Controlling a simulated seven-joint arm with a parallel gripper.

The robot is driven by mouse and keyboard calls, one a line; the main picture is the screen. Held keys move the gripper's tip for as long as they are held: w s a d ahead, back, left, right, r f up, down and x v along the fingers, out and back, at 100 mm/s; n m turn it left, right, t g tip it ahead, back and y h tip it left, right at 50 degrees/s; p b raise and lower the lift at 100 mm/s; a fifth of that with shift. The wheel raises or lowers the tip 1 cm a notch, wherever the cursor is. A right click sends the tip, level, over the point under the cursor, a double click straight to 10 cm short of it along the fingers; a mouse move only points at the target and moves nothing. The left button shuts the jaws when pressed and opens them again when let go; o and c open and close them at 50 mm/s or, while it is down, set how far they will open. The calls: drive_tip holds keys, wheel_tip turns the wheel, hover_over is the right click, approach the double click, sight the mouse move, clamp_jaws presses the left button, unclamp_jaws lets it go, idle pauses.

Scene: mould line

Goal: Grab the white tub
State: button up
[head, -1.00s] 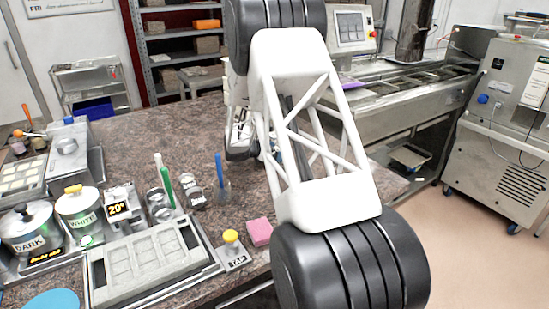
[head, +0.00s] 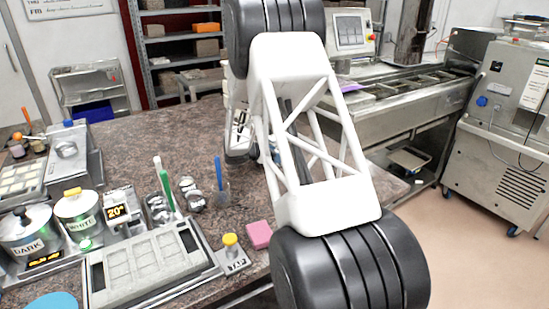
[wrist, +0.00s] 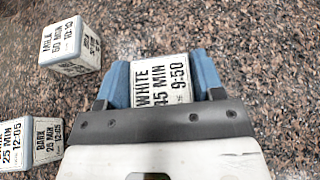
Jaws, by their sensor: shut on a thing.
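The white tub (wrist: 163,93) is a small box lettered "WHITE 45 MIN 9:50" in the wrist view. My gripper (wrist: 161,76) has one blue finger on each side of it and is shut on it. The lower part of the tub is hidden behind the dark gripper body. Whether it is clear of the speckled worktop cannot be told. In the head view my arm hides the tub, and the gripper end is mostly hidden too.
A tub lettered "MILK" (wrist: 71,46) stands at upper left in the wrist view, and a "DARK" tub (wrist: 47,139) at lower left. In the head view a pink sponge (head: 259,235), a grey mould (head: 145,262) and a yellow-lidded pot (head: 79,216) lie left of my arm.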

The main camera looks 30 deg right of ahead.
drive_tip(key=shift+r, duration=5)
